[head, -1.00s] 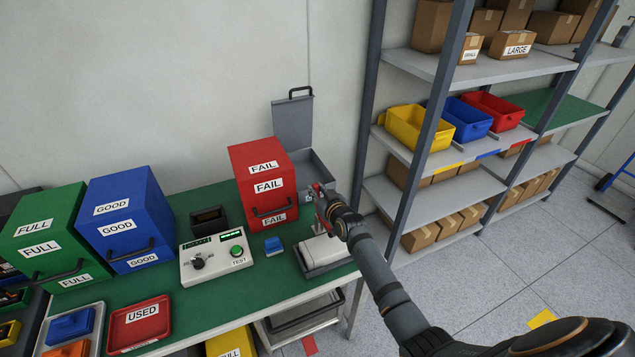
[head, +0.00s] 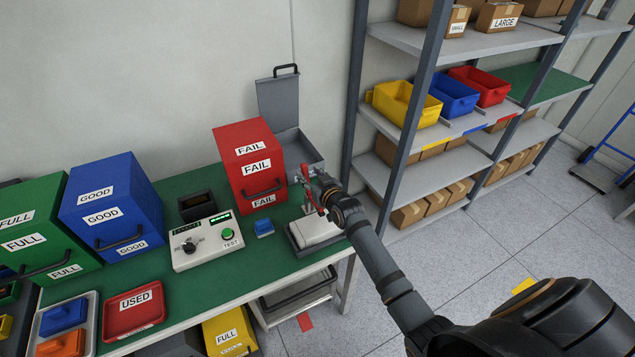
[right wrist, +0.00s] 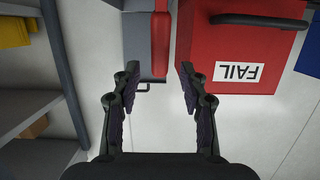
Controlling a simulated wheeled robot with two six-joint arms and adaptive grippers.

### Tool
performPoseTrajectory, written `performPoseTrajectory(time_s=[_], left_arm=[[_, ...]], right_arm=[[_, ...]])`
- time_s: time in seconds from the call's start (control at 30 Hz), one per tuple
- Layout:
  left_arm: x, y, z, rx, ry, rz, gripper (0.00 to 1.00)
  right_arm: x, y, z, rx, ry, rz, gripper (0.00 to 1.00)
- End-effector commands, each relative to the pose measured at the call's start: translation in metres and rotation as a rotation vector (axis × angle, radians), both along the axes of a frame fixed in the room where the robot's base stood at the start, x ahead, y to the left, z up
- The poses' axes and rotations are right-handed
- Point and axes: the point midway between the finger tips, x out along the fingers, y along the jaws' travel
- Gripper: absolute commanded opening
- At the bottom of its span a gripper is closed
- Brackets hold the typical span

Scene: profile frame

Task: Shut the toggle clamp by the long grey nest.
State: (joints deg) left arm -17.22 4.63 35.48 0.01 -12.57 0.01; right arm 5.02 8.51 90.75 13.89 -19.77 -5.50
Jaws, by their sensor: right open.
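The long grey nest (head: 318,248) sits at the right end of the green table, with a pale part (head: 317,230) lying in it. The toggle clamp's red handle (head: 311,202) stands up at the back of the nest, partly covered by my right gripper (head: 316,184). In the right wrist view the red handle (right wrist: 160,45) points down from the top edge, its end between the two fingertips of the open right gripper (right wrist: 158,72). No contact shows on either side. The clamp's arm and base are mostly hidden. My left gripper is not in view.
A red FAIL box (head: 250,163) stands close left of the clamp, with an open grey lidded box (head: 277,103) behind. A tester (head: 207,241) and a small blue block (head: 264,227) lie left of the nest. Shelves (head: 420,182) stand right.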

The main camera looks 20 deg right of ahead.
Motion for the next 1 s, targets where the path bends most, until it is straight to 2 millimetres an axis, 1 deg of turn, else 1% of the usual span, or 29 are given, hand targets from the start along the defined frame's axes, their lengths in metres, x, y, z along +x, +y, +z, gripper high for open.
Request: performPoseTrajectory(time_s=[0.03,0.1,0.2,0.3,0.43,0.67,0.7,0.73,0.8,0.87,0.97,1.0], left_arm=[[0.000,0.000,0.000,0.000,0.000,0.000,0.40],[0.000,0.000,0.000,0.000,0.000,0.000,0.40],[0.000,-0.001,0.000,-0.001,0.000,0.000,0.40],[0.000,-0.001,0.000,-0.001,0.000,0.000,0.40],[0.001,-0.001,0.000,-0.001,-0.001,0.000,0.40],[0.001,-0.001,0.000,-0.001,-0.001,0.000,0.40],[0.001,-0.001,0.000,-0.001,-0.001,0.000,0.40],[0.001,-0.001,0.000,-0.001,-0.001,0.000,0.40],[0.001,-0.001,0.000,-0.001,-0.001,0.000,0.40],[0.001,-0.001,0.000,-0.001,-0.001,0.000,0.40],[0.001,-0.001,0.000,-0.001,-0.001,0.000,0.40],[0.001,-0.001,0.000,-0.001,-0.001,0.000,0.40]], right_arm=[[-0.014,-0.001,0.002,-0.003,0.003,0.001,0.43],[-0.031,-0.001,0.006,-0.003,0.002,0.002,0.43],[-0.052,-0.002,0.012,-0.003,0.003,0.002,0.43],[-0.066,-0.003,0.015,-0.003,0.002,0.001,0.43],[-0.076,-0.003,0.018,-0.001,0.002,0.000,0.43],[-0.077,-0.003,0.019,0.000,0.002,0.000,0.43],[-0.077,-0.003,0.019,0.000,0.002,0.000,0.42],[-0.077,-0.003,0.019,0.000,0.003,0.000,0.38],[-0.083,-0.001,0.012,-0.005,0.033,-0.001,0.28],[-0.095,0.001,-0.003,-0.012,0.099,-0.003,0.20],[-0.128,0.005,-0.037,-0.038,0.266,-0.009,0.07],[-0.145,0.006,-0.052,-0.049,0.345,-0.012,0.01]])
